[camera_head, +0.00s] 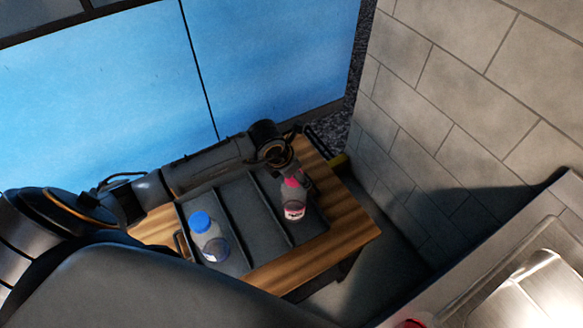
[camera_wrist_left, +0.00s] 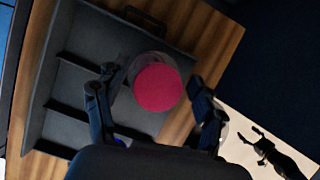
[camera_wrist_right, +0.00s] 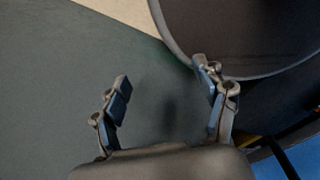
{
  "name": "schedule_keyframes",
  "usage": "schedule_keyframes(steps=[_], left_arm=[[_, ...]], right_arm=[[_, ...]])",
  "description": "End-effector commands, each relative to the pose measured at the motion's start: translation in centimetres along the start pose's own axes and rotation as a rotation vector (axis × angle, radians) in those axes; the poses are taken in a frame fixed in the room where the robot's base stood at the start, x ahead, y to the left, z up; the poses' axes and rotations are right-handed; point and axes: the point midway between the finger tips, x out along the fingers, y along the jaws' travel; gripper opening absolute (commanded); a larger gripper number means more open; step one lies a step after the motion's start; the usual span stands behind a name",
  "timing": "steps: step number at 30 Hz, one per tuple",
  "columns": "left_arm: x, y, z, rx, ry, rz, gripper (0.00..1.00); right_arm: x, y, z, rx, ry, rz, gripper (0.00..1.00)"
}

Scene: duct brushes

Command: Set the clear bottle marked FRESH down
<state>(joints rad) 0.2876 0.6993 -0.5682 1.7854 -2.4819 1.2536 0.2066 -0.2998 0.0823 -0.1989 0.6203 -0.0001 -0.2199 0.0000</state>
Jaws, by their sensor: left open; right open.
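A clear bottle with a pink-red cap (camera_head: 291,207) stands upright in the right-hand compartment of a dark grey divided tray (camera_head: 232,195). Its label has small light lettering that I cannot read clearly. My left gripper (camera_head: 297,178) is at its top. In the left wrist view the open fingers (camera_wrist_left: 152,80) are on either side of the round cap (camera_wrist_left: 158,88), with gaps beside it. A second clear bottle, with a blue cap (camera_head: 209,238), stands in the left compartment. My right gripper (camera_wrist_right: 162,75) is open and empty, away from the tray.
The tray lies on a wooden table (camera_head: 345,228). The tray's middle compartment is empty. A grey block wall (camera_head: 440,90) rises to the right, and a metal sink (camera_head: 535,275) is at the lower right. Blue panels (camera_head: 100,90) stand behind the table.

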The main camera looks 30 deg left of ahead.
Motion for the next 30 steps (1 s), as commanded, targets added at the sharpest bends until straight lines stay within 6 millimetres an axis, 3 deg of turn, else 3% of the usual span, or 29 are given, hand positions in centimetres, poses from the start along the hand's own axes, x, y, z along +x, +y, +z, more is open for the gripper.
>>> schedule_keyframes(steps=[16,21,30], left_arm=[[-10.1,0.1,0.0,0.002,-0.002,0.003,0.69],[-11.5,0.0,0.0,0.0,0.0,0.001,0.69],[-11.7,0.0,0.0,0.0,0.001,0.001,0.69]], right_arm=[[1.5,-0.5,0.0,0.001,0.002,-0.005,0.73],[1.6,-0.5,0.0,0.001,0.001,-0.005,0.73],[1.6,-0.5,0.1,0.0,0.001,-0.005,0.73]])
